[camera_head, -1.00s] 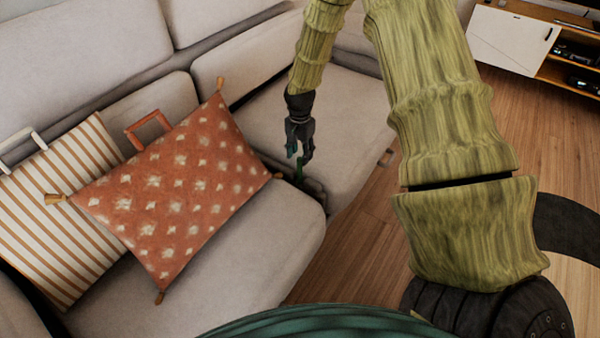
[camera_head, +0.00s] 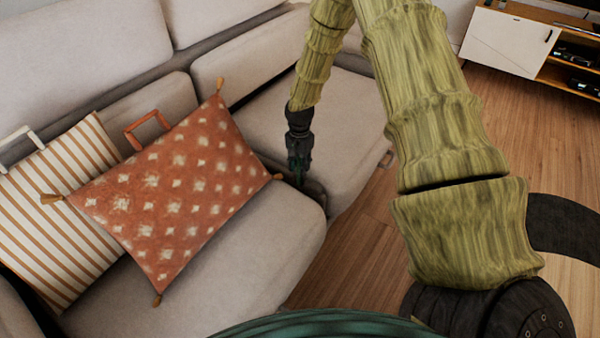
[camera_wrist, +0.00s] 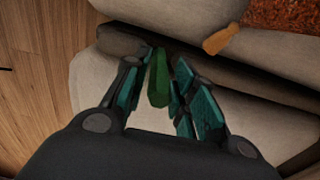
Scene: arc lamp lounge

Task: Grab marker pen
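The marker pen is a slim green stick. In the wrist view the pen (camera_wrist: 157,78) stands between my two teal-and-black fingers, seen nearly end-on. My gripper (camera_wrist: 161,68) is open around it, with a narrow gap visible at the right finger; contact at the left finger is unclear. In the head view my gripper (camera_head: 298,172) points down at the gap between the sofa seat cushions, right of the red pillow. There the fingers overlap, and the pen is mostly hidden and hard to separate from them.
The beige sofa (camera_head: 250,255) surrounds my gripper with cushion edges. A red patterned pillow (camera_head: 170,195) with tassels lies close on the left, and a striped pillow (camera_head: 60,210) beyond it. Wooden floor (camera_head: 345,255) is clear to the right; a white-and-wood cabinet (camera_head: 507,42) stands far back.

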